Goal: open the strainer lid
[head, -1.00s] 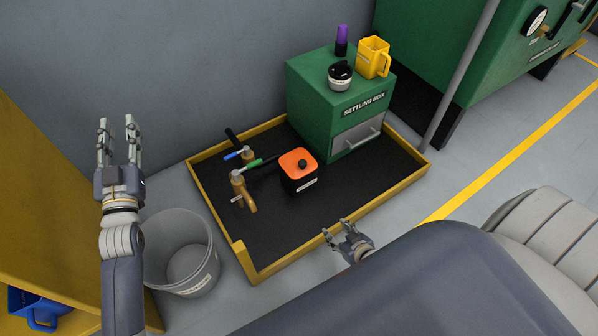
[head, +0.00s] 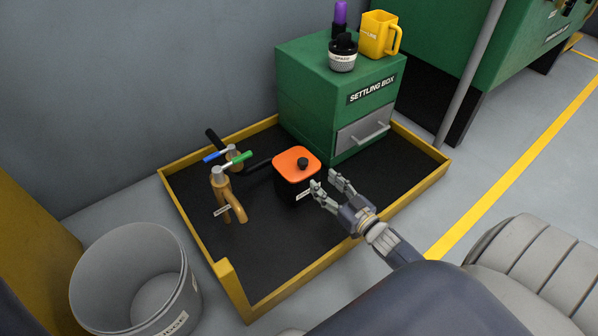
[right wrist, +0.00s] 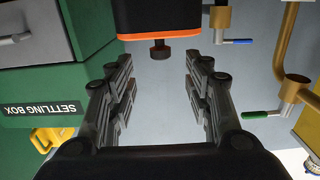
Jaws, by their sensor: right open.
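The strainer (head: 290,189) is a black square pot with an orange lid (head: 293,158) and a dark round knob (head: 303,163). It stands on the black tray floor, and the lid sits shut on top. My right gripper (head: 325,181) is open and empty, just right of the strainer and close to it. In the right wrist view the picture is upside down; the orange lid edge (right wrist: 190,35) and knob (right wrist: 161,50) show ahead, between and beyond the open fingers (right wrist: 160,88). My left gripper is not in view.
The yellow-rimmed tray (head: 310,277) holds brass taps (head: 226,195) with blue and green handles, left of the strainer. A green settling box (head: 305,95) stands behind, with a yellow jug (head: 377,36) on top. A grey bucket (head: 95,265) stands at lower left.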

